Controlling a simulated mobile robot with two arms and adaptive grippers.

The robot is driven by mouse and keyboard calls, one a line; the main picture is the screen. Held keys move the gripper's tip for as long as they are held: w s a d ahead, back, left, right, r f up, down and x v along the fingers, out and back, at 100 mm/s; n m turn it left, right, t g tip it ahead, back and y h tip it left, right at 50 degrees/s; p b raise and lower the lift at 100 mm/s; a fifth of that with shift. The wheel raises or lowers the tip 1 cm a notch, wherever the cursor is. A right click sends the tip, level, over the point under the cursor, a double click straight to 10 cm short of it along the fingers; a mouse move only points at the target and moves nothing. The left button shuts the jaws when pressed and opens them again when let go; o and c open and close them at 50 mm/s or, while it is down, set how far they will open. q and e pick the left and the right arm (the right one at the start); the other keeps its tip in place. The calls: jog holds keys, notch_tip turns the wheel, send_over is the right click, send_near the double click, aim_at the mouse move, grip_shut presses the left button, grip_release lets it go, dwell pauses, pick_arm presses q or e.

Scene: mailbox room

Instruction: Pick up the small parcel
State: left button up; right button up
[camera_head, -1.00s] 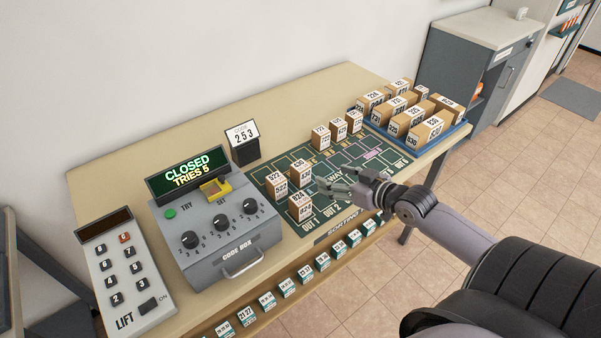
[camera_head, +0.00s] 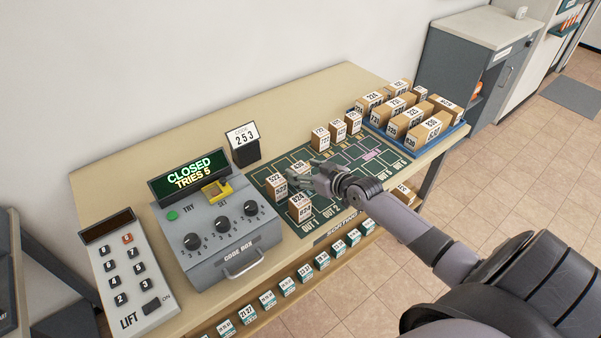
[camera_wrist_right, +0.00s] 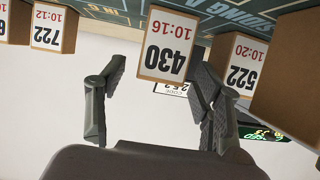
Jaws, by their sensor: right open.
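Small brown parcels with white number labels stand on the dark green sorting mat (camera_head: 345,172). Parcel 522 (camera_head: 275,186) and parcel 824 (camera_head: 299,208) stand at its left. Parcel 430 (camera_head: 298,167) is behind them, partly hidden by my right gripper (camera_head: 304,178). In the right wrist view, parcel 430 (camera_wrist_right: 168,45) appears upside down between the open fingers of my right gripper (camera_wrist_right: 160,82), with no clear contact. My left gripper is not in view.
A grey code box (camera_head: 222,228) reading "CLOSED TRIES 5" stands left of the mat, beside a LIFT keypad (camera_head: 127,275). A 253 display (camera_head: 244,140) is behind. More parcels stand at the mat's back, and a blue tray (camera_head: 447,134) holds several at the right.

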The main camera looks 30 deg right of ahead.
jog(key=shift+x, duration=1.15)
jog(key=shift+s, duration=0.1)
jog(key=shift+c, duration=0.3)
jog(key=c, duration=1.3)
